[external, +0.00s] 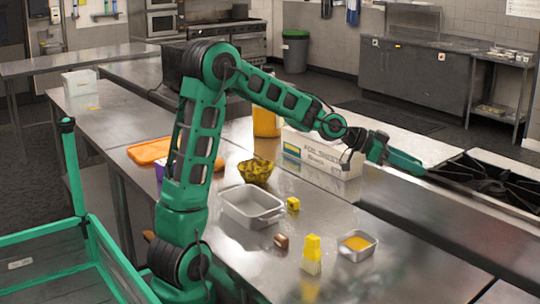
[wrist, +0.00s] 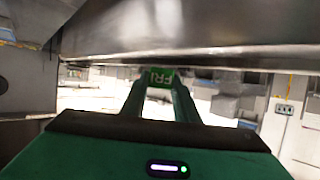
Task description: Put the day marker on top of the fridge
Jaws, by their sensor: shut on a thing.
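My gripper (external: 408,163) is stretched out to the right, close above the raised metal edge beside the stove. In the wrist view its two fingers (wrist: 160,82) are shut on the day marker (wrist: 158,77), a small green block with white letters reading "FRI". The marker cannot be made out in the external view. A broad grey metal surface (wrist: 200,25) fills the top of the wrist view, close to the marker; I cannot tell whether they touch. I cannot tell which unit is the fridge.
A black stove grate (external: 490,185) lies right of my gripper. A foil box (external: 320,155), a yellow bottle (external: 266,120), a metal tray (external: 248,207), a bowl (external: 256,170), a brush (external: 312,255) and a small dish (external: 357,245) stand on the counter. Dark cabinets (external: 415,75) stand behind.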

